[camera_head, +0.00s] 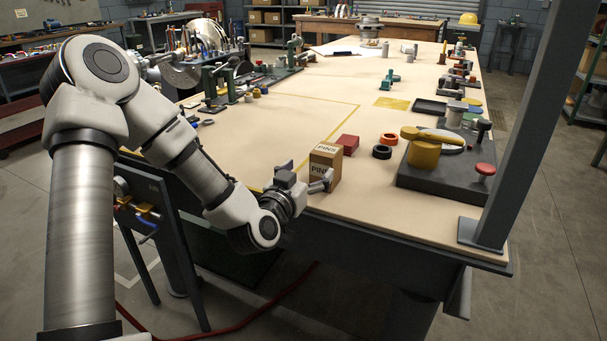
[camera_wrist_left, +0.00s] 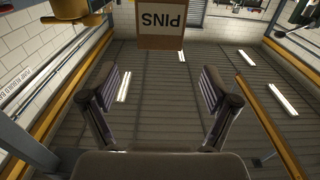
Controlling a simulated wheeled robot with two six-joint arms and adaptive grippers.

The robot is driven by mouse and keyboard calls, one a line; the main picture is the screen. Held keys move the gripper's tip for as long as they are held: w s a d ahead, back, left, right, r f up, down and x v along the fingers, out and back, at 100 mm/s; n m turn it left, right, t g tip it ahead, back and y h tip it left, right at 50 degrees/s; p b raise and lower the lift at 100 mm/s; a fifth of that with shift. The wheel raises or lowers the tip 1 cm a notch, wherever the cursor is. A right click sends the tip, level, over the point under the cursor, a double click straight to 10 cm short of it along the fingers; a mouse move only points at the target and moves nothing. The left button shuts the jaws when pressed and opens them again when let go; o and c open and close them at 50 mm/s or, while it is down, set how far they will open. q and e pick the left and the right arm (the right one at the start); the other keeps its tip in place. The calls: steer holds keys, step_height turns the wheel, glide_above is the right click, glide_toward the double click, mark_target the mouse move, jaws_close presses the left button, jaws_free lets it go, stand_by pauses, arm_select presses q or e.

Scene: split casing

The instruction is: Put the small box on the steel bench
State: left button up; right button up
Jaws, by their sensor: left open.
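The small box (camera_head: 325,165) is brown cardboard marked PINS. It is upright at the near edge of a beige-topped bench (camera_head: 270,150) with a dark frame. My left gripper (camera_head: 306,175) is at this edge, just left of and partly in front of the box. In the left wrist view the fingers (camera_wrist_left: 163,88) are spread apart with nothing between them. The box shows upside down (camera_wrist_left: 162,28) at the top of that view, beyond the fingertips. I cannot tell which surface is the steel bench. My right gripper is not in view.
A red block (camera_head: 348,144), a black ring (camera_head: 382,152) and an orange ring (camera_head: 389,139) lie right of the box. A dark fixture plate (camera_head: 425,185) and a grey post (camera_head: 525,130) stand farther right. The bench's middle is mostly clear.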

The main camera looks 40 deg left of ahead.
arm_select(q)
steer(key=s+d+f+m+g+h, duration=0.1)
steer(key=s+d+f+g, duration=0.15)
steer(key=f, duration=0.45)
steer(key=s+d+f+m+g+h, duration=0.15)
steer(key=d+f, duration=0.25)
steer(key=f, duration=0.4)
steer(key=s+d+f+g+h, duration=0.1)
steer(key=s+d+f+g, duration=0.2)
steer(key=f, duration=0.4)
steer(key=s+d+f+g, duration=0.3)
steer(key=s+f+g, duration=0.2)
steer(key=s+f, duration=0.4)
steer(key=s+d+f+g, duration=0.2)
steer(key=s+f+g, duration=0.3)
steer(key=s+f, duration=0.5)
steer(key=s, duration=0.3)
steer(key=shift+s+d+g+h, duration=0.35)
steer(key=shift+d+g, duration=0.05)
